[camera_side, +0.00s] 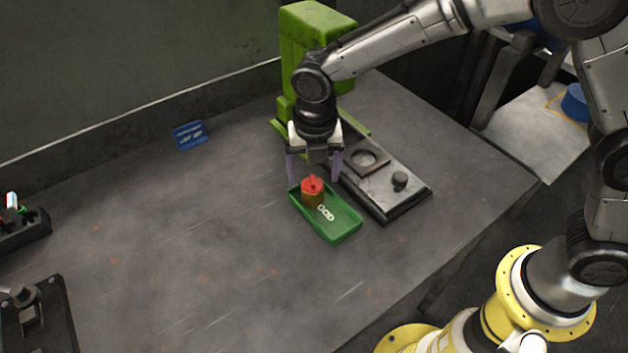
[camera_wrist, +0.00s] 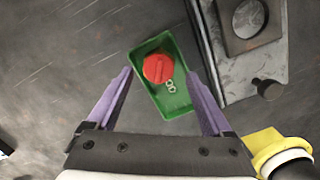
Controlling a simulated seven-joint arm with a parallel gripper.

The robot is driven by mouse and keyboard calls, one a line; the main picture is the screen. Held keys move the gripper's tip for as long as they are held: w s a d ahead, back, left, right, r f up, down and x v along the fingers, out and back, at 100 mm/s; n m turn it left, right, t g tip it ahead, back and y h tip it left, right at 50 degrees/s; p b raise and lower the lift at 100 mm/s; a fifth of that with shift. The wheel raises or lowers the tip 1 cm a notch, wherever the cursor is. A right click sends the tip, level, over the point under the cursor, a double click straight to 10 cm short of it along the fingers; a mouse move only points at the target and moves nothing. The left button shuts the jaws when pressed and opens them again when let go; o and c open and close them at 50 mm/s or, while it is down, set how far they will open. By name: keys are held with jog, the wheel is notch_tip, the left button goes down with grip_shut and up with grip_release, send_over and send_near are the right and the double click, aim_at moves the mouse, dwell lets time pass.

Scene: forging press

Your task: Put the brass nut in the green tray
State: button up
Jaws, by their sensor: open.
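The green tray (camera_side: 345,236) lies on the bench and also shows in the wrist view (camera_wrist: 178,110). In its far part stands a brass-coloured piece (camera_side: 308,201) with a red knobbed top (camera_side: 313,184); I take it for the brass nut. From above, only its red top (camera_wrist: 158,68) shows clearly. Several small pale rings (camera_side: 326,213) lie or are marked beside it on the tray floor. My gripper (camera_side: 314,180) is open above the tray, pointing down. Its purple fingers are spread wide, apart from the piece on either side, and hold nothing.
A dark metal fixture plate (camera_side: 405,208) with a ring and small knob lies close right of the tray. A green press (camera_side: 305,25) stands behind. A blue item (camera_side: 189,134) sits at the back left. Dark holders (camera_side: 25,232) stand at the left edge. The bench between is clear.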

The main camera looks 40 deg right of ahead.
notch_tip(320, 180, up, 8)
jog(key=s, duration=0.1)
jog(key=s+d+r+m+t, duration=0.1)
jog(key=s+d+r+m, duration=0.3)
jog(key=d+r+m, duration=0.25)
jog(key=s+d+m+t, duration=0.3)
jog(key=s+d+m, duration=1.2)
jog(key=s+m, duration=0.4)
jog(key=m, duration=0.4)
jog(key=shift+f+m+y, duration=0.25)
jog(key=shift+m+y, duration=0.05)
jog(key=shift+m, duration=0.05)
